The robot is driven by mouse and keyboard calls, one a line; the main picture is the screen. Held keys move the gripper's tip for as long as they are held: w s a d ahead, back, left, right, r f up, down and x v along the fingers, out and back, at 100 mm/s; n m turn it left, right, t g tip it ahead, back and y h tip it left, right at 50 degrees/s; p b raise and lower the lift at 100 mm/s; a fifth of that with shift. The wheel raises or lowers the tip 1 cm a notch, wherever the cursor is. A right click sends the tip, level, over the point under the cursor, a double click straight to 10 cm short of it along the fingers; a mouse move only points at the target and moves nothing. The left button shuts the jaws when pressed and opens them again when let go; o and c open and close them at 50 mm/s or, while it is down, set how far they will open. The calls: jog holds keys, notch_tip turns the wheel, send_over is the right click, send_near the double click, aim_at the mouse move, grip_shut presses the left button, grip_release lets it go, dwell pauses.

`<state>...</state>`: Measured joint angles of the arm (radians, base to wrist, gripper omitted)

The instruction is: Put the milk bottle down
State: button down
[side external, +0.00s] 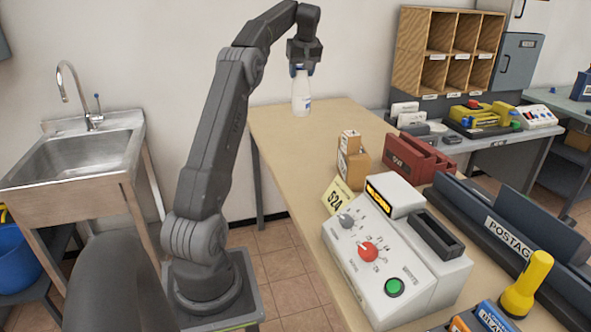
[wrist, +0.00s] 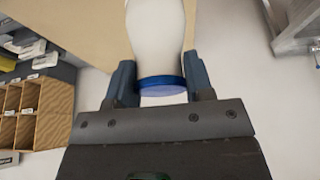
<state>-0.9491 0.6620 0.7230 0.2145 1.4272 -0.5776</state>
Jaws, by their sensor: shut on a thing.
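The milk bottle (side external: 301,93) is white and upright at the far left end of the wooden table (side external: 280,118) in the side external view. My gripper (side external: 302,70) is above it, shut on its upper part. In the wrist view the white bottle (wrist: 157,35) with its blue cap (wrist: 162,84) sits between the two fingers of my gripper (wrist: 161,85). I cannot tell whether the bottle's base touches the table or hangs just above it.
A franking machine (side external: 390,250) with knobs stands at the near end of the table. The table around the bottle is clear. A sink (side external: 80,155) is at the left.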

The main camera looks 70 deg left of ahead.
jog(key=shift+s+a+f, duration=0.3)
jog(key=shift+s+a, duration=0.3)
jog(key=shift+s, duration=0.25)
notch_tip(320, 180, down, 20)
jog(key=shift+w, duration=0.1)
jog(key=c, duration=0.5)
grip_release()
jog(key=shift+f, duration=0.2)
